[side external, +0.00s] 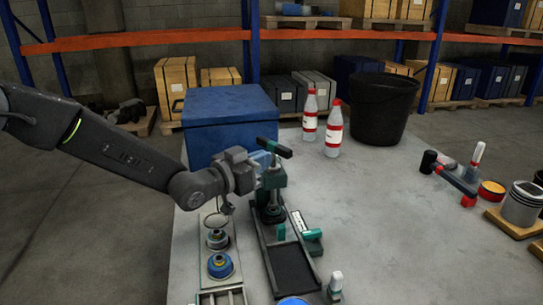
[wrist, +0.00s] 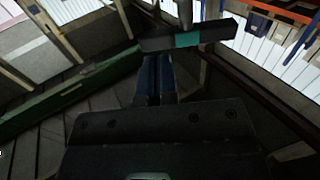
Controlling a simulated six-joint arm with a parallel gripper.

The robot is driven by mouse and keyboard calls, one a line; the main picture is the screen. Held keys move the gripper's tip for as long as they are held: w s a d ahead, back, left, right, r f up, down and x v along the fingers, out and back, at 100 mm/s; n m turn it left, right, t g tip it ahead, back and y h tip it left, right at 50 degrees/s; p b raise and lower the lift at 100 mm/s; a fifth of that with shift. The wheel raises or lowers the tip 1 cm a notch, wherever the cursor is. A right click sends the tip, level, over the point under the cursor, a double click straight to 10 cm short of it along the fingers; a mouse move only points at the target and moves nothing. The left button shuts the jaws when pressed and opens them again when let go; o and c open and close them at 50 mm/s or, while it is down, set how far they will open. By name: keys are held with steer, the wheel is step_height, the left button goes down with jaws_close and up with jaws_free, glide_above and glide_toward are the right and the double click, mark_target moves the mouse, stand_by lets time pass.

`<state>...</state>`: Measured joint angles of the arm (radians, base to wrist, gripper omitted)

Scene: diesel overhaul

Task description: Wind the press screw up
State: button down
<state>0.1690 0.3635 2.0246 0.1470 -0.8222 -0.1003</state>
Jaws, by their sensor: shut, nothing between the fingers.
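The press (side external: 272,197) is a dark green frame standing on the table at the near end of the blue box. Its screw handle (side external: 274,148) is a black bar with a teal band at the top. In the wrist view the handle (wrist: 188,40) lies across the picture just beyond my fingertips. My gripper (side external: 264,159) is shut and empty, its blue fingers at the handle's height, close beside the screw. In the wrist view the shut fingers (wrist: 155,60) point at the bar's left part. I cannot tell whether they touch it. The screw is largely hidden in the wrist view.
A blue box (side external: 228,118) stands close behind my wrist. Two red-and-white bottles (side external: 333,130) and a black bucket (side external: 382,108) stand behind to the right. The table's middle right is clear.

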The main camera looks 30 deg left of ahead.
mark_target(286, 156)
steer(key=shift+x, duration=1.5)
steer(key=shift+w+d+n+y, duration=0.1)
steer(key=shift+d+n+y, duration=0.2)
steer(key=shift+n+y, duration=0.6)
steer(key=y, duration=0.1)
steer(key=n+y, duration=0.1)
steer(key=d+n+y, duration=0.1)
steer(key=y, duration=0.1)
steer(key=shift+w+t, duration=0.3)
steer(key=n+y, duration=0.2)
steer(key=y, duration=0.1)
steer(key=w+d+n+g+y, duration=0.1)
steer(key=y, duration=0.1)
steer(key=shift+w, duration=0.1)
steer(key=shift+w+a+n+y, duration=0.1)
steer(key=shift+w+n+y, duration=0.1)
steer(key=shift+n+y, duration=0.25)
steer(key=shift+w, duration=0.8)
steer(key=s+d, duration=1)
